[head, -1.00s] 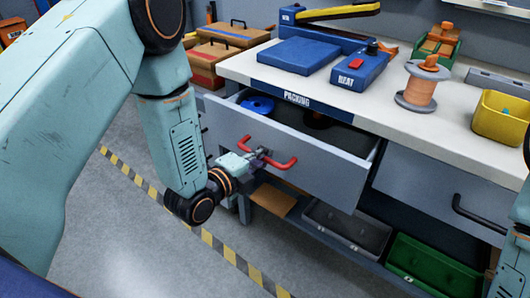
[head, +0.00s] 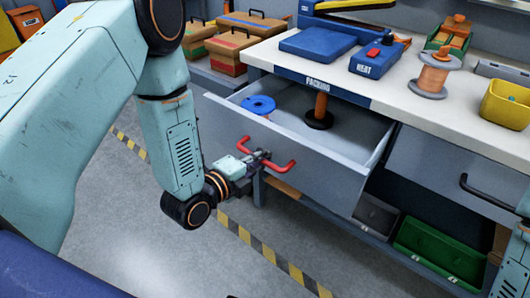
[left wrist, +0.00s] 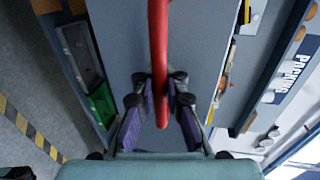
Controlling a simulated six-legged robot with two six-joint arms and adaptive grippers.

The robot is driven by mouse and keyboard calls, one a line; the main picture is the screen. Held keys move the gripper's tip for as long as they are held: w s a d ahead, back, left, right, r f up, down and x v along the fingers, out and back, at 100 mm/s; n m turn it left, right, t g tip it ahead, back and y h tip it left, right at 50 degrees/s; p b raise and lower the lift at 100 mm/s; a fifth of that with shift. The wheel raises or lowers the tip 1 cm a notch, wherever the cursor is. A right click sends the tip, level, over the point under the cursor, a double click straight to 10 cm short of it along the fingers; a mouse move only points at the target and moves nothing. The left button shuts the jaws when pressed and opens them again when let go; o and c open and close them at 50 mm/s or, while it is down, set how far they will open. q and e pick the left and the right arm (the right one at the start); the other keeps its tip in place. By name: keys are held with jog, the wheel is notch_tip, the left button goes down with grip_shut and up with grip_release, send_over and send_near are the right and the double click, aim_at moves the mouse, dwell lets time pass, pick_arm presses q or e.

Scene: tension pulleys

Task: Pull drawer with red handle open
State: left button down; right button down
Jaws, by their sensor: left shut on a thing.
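The grey drawer (head: 300,168) under the packing table stands well open. Its front carries a red handle (head: 285,167), a bar that also shows in the left wrist view (left wrist: 158,50). My left gripper (head: 260,156) is shut on the red handle near its middle; in the left wrist view its fingers (left wrist: 160,100) lie on both sides of the bar. Inside the drawer are a blue ring-shaped item (head: 258,105) and a dark-based orange spool post (head: 320,108).
The white tabletop (head: 400,95) holds a blue HEAT device (head: 376,60), a copper spool (head: 433,76) and a yellow bin (head: 507,103). A drawer with a black handle (head: 490,197) is at right. A green bin (head: 440,250) is below. Open floor lies in front.

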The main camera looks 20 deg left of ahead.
pick_arm(q)
jog(key=shift+p+v, duration=0.3)
jog(key=shift+v, duration=0.8)
jog(key=shift+s+a, duration=0.1)
jog(key=shift+a, duration=0.05)
jog(key=c, duration=1.4)
grip_release()
jog(key=shift+s+f, duration=0.1)
jog(key=shift+f, duration=0.05)
jog(key=shift+v, duration=6)
